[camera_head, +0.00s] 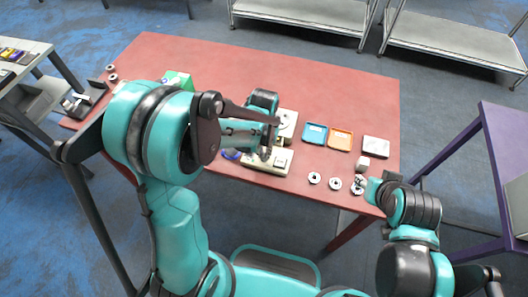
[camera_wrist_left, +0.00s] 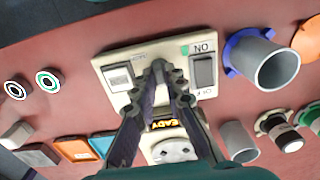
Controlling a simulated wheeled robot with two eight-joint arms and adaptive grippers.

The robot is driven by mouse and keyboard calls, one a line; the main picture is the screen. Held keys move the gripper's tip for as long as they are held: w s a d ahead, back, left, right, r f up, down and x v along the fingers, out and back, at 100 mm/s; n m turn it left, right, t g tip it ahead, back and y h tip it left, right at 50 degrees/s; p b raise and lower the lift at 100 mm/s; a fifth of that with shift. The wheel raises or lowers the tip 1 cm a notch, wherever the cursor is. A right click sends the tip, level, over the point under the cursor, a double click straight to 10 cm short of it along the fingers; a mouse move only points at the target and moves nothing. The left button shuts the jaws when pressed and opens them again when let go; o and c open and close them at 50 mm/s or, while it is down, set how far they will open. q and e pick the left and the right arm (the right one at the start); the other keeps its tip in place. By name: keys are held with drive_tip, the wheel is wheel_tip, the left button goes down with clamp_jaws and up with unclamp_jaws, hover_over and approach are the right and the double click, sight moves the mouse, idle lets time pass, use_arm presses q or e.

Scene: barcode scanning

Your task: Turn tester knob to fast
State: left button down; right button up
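The tester is a cream panel (camera_wrist_left: 122,94) in the left wrist view, with a rocker switch on each side, a lit display (camera_wrist_left: 163,124) and a round white part (camera_wrist_left: 176,150) below. In the head view its base (camera_head: 255,163) sits near the table's front edge. My left gripper (camera_wrist_left: 168,76) is over the panel's middle, its fingertips drawn together between the two switches. In the head view this gripper (camera_head: 268,152) points down at the tester. No separate knob is clear; the fingers hide the panel's centre. My right gripper (camera_head: 367,187) is low at the table's right front, its fingers unclear.
A blue tray (camera_head: 314,133), an orange tray (camera_head: 341,139) and a pale box (camera_head: 375,146) lie right of the tester. Several small rings (camera_head: 314,178) lie along the front edge. A grey cup in a blue ring (camera_wrist_left: 276,66) is beside the panel.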

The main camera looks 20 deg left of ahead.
use_arm(q)
drive_tip(key=shift+m, duration=0.3)
drive_tip(key=m, duration=0.3)
drive_tip(key=shift+m, duration=0.3)
drive_tip(key=m+b, duration=0.1)
drive_tip(key=m, duration=0.3)
drive_tip(key=shift+m, duration=0.3)
drive_tip(key=m, duration=0.4)
drive_tip(key=shift+m, duration=2.5)
drive_tip(key=c, duration=1.6)
unclamp_jaws()
